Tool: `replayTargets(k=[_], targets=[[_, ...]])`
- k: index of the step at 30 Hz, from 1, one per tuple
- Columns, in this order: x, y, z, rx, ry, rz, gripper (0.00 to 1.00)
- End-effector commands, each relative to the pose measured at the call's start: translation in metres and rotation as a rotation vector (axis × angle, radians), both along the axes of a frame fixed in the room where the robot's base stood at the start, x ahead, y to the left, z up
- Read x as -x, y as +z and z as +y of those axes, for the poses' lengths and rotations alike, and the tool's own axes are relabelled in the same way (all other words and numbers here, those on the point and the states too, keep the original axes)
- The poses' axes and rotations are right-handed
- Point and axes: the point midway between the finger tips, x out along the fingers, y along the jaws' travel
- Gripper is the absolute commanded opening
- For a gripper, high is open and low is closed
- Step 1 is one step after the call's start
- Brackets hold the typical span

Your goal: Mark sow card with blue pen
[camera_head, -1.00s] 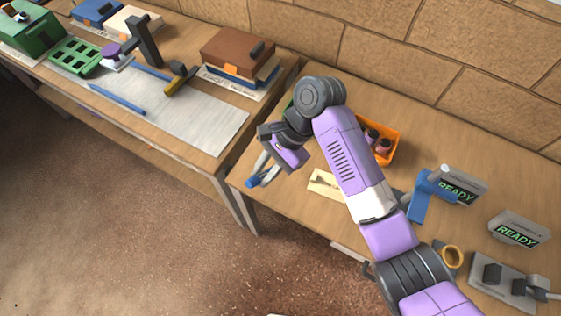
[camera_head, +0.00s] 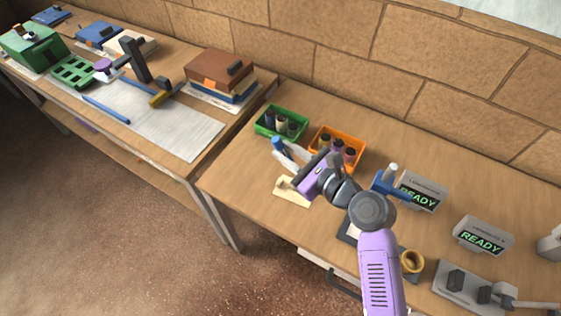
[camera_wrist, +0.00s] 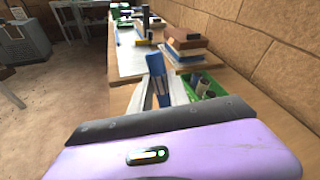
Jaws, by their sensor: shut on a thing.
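My gripper (camera_head: 285,152) is shut on a blue pen-like thing (camera_head: 279,144), held up in front of the green bin. In the wrist view the blue piece (camera_wrist: 156,64) stands tilted between the pale fingers (camera_wrist: 158,95). Its lower end and tip are hidden by the fingers. A cream card-like piece (camera_head: 291,192) with a small raised part lies on the near table, below and apart from the gripper. I cannot read any marking on it, so I cannot tell whether it is the sow card. A dark-edged flat thing (camera_head: 347,232) is partly hidden behind my arm.
A green bin (camera_head: 268,130) and an orange bin (camera_head: 357,163) hold small bottles. A blue stand (camera_head: 385,184), two READY displays (camera_head: 420,190) (camera_head: 483,236) and a yellow ring (camera_head: 412,262) are at right. The left table holds books (camera_head: 219,72) and a paper sheet (camera_head: 190,135).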

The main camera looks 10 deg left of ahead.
Motion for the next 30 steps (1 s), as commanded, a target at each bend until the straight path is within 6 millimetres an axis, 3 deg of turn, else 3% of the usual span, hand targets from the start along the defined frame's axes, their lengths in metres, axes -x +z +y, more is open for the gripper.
replayTargets(k=[8, 21, 30], targets=[[0.0, -0.009, 0.0, -0.016, 0.002, -0.018, 0.0], [0.0, -0.049, 0.0, -0.015, 0.002, -0.017, 0.0], [0.0, -0.049, 0.0, -0.015, 0.003, -0.017, 0.0]])
